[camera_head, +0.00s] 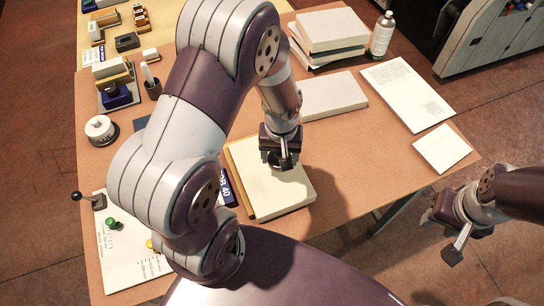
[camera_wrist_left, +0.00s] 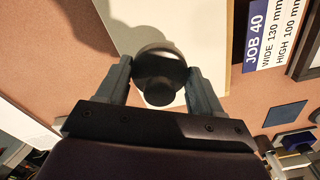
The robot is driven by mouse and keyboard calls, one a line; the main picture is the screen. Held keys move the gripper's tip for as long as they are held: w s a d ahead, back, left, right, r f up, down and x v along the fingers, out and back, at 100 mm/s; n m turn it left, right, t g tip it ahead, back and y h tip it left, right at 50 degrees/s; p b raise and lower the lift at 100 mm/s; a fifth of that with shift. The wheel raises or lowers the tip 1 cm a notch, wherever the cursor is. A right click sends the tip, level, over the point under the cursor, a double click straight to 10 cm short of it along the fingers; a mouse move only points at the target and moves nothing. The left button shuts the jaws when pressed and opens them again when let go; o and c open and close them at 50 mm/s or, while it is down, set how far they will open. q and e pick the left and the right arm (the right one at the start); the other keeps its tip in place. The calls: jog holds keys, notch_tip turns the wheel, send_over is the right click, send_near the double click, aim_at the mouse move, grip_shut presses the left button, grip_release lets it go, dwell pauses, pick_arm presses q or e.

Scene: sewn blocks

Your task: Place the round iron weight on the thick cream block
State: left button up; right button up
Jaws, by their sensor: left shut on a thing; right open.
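The thick cream block (camera_head: 268,195) lies near the front of the table, with a brown board edge along its left side. It also shows behind the weight in the left wrist view (camera_wrist_left: 185,30). My left gripper (camera_head: 281,153) is over the block, shut on the round iron weight (camera_wrist_left: 160,62), which is dark with a round knob. In the head view the gripper partly hides the weight (camera_head: 279,160). I cannot tell whether the weight touches the block. My right gripper (camera_head: 443,236) is open and empty, off the table's right side.
A pale flat block (camera_head: 335,94) lies behind, with a stack of pale blocks (camera_head: 330,32) and a bottle (camera_head: 382,34) at the back. A printed sheet (camera_head: 408,92) and small paper (camera_head: 442,148) lie right. A JOB 40 label (camera_wrist_left: 270,35) is beside the block. A white spool (camera_head: 100,129) stands left.

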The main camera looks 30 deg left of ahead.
aim_at(270, 154)
pick_arm(q)
jog(key=a, duration=0.1)
jog(key=a+f, duration=0.1)
jog(key=shift+a+f, duration=0.3)
jog(key=shift+a, duration=0.05)
notch_tip(270, 154, down, 4)
jog(key=shift+a+r+p, duration=0.1)
jog(key=shift+r+p, duration=0.05)
jog(key=shift+p, duration=0.45)
jog(key=shift+f, duration=0.3)
jog(key=o, duration=1.5)
pick_arm(e)
jog(key=shift+w+a+r, duration=0.25)
jog(key=shift+a+r, duration=0.05)
jog(key=shift+r, duration=0.35)
pick_arm(q)
jog(key=shift+r, duration=0.15)
pick_arm(e)
jog(key=shift+r, duration=0.1)
